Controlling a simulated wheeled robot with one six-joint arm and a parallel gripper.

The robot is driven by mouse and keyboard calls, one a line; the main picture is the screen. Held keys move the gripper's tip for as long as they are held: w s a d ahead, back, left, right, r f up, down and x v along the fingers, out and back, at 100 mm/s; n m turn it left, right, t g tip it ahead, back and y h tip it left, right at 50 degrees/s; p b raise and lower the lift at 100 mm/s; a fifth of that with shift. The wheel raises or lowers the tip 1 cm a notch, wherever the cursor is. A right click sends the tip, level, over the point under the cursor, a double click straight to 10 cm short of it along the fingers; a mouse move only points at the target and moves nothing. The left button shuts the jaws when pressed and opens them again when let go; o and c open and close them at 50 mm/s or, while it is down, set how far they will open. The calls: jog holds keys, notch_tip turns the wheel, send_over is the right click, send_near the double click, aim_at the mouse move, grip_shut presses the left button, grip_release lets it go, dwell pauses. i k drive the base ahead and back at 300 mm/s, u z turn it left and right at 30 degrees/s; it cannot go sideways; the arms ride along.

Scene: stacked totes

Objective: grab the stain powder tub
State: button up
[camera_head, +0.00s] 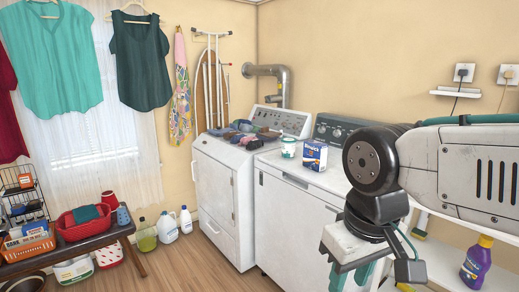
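A small white tub with a green label (288,148) stands upright on the white top-loading machine at centre right. It looks like the stain powder tub, but its lettering is too small to read. A blue and white box (314,155) stands just right of it. My gripper (353,279) hangs at the bottom edge, right of centre, in front of the machine and apart from the tub. Its teal fingers run out of the frame, so their tips and opening are hidden.
Folded socks or cloths (243,134) lie on the left-hand machine (216,190). A purple bottle (476,262) stands on a low shelf at right. A bench (70,245) with baskets stands at left, bottles near it. The wooden floor (185,262) between is clear.

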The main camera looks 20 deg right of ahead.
aim_at(288, 144)
jog(key=u, duration=0.8)
jog(key=i, duration=2.25)
jog(key=z, duration=1.1)
jog(key=i, duration=1)
jog(key=z, duration=0.5)
